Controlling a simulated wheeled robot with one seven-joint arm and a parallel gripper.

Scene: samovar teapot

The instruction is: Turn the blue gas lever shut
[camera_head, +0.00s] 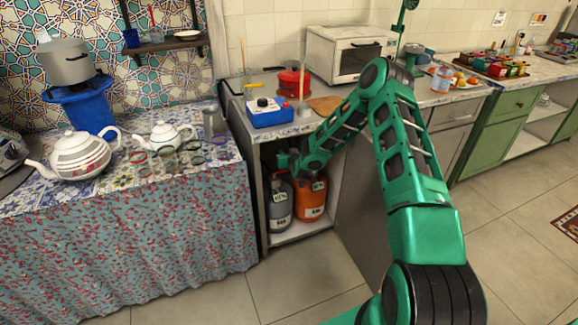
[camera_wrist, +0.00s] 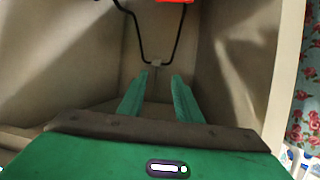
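No blue gas lever can be made out in either view. A grey gas cylinder (camera_head: 279,208) and an orange gas cylinder (camera_head: 310,205) stand side by side in the open cupboard under the counter. My gripper (camera_head: 284,160) is inside this cupboard, above the cylinders, and is partly hidden by shadow. In the wrist view my gripper (camera_wrist: 162,76) has its two green fingers apart with nothing held between them. Black hoses (camera_wrist: 137,35) meet at a small grey fitting (camera_wrist: 157,63) just beyond the fingertips. The cylinders' valves are hidden in the head view.
The cupboard's pale wall (camera_wrist: 285,75) runs close along the right in the wrist view. Above the cupboard, the counter carries a blue box (camera_head: 268,114) and a red pot (camera_head: 293,82). A cloth-covered table (camera_head: 150,240) with teapots stands at left. The floor in front is clear.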

